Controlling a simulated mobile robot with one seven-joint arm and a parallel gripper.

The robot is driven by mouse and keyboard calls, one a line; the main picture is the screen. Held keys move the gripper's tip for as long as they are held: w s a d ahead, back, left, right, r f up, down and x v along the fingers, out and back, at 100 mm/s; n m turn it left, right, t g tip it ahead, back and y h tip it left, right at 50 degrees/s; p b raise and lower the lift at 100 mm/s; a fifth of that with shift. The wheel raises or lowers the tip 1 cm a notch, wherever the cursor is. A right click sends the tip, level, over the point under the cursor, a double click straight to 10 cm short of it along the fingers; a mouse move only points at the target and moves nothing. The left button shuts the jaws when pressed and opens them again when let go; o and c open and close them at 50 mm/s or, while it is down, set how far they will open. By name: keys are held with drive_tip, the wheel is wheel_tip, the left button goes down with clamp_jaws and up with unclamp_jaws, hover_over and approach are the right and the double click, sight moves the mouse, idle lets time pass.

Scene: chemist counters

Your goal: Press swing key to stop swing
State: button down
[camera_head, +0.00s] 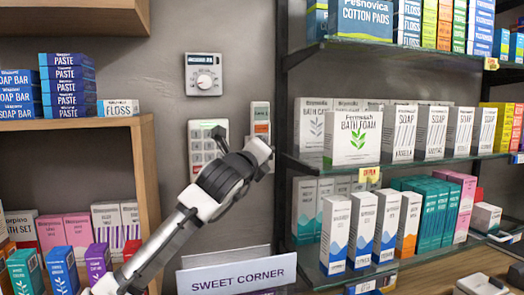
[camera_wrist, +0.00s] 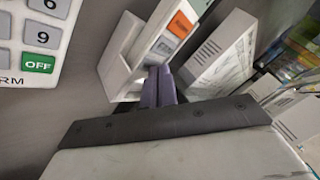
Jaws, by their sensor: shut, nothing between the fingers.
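A narrow white wall unit (camera_head: 261,115) with an orange key hangs on the grey wall right of the keypad. In the wrist view the unit (camera_wrist: 134,62) shows tilted, with an orange key and a grey key on its face. I cannot read which key is swing. My gripper (camera_wrist: 158,72) is shut and empty, its fingertips close to the lower part of the unit. I cannot tell whether they touch it.
A white keypad (camera_head: 196,150) with a green OFF key (camera_wrist: 38,62) is left of the unit, partly behind my wrist. A dial thermostat (camera_head: 204,74) hangs above. Glass shelves (camera_head: 305,162) with boxes stand close on the right. A SWEET CORNER sign (camera_head: 238,278) is below.

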drive_tip(key=shift+s, duration=0.1)
idle(0.3)
drive_tip(key=shift+s+d+b, duration=0.25)
drive_tip(key=shift+s+b, duration=0.05)
drive_tip(key=shift+s, duration=0.45)
drive_tip(key=shift+s, duration=0.1)
drive_tip(key=s, duration=0.1)
drive_tip(key=s+d+b, duration=0.1)
drive_tip(key=s, duration=0.2)
drive_tip(key=shift+s+d, duration=0.3)
